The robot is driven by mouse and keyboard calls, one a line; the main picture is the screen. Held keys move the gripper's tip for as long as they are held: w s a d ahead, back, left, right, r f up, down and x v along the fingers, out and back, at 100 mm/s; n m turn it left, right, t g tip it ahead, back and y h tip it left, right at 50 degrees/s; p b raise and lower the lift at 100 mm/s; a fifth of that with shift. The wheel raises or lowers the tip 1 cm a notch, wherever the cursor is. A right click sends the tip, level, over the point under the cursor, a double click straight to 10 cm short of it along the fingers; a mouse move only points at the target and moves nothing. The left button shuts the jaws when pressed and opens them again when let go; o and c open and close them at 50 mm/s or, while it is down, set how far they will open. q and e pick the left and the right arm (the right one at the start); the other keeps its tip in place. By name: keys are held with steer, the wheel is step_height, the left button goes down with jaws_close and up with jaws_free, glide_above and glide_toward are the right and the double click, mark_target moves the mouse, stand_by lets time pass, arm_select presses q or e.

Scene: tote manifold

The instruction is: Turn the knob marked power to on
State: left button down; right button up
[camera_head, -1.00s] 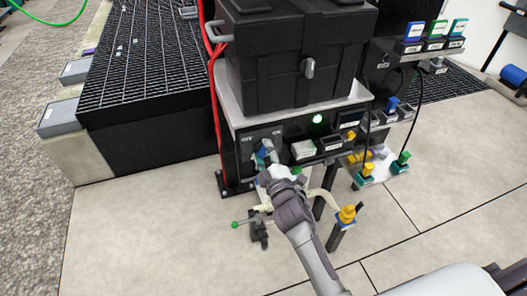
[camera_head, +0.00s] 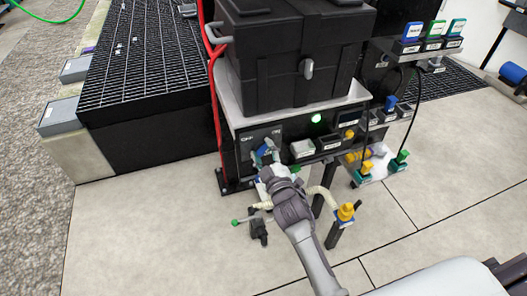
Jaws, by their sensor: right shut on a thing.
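The knob's exact angle cannot be told. A green light (camera_head: 316,118) glows on the panel. My left gripper is not in view.
A black case (camera_head: 285,55) sits on the panel's shelf. Red hoses (camera_head: 216,110) run down the panel's left side. A green-tipped lever (camera_head: 236,222) and a yellow-topped valve (camera_head: 346,212) stand near my right arm. Open floor lies in front.

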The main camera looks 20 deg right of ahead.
steer(key=o, duration=1.2)
steer(key=shift+c, duration=0.2)
steer(key=s, duration=1.2)
steer(key=shift+d, duration=0.2)
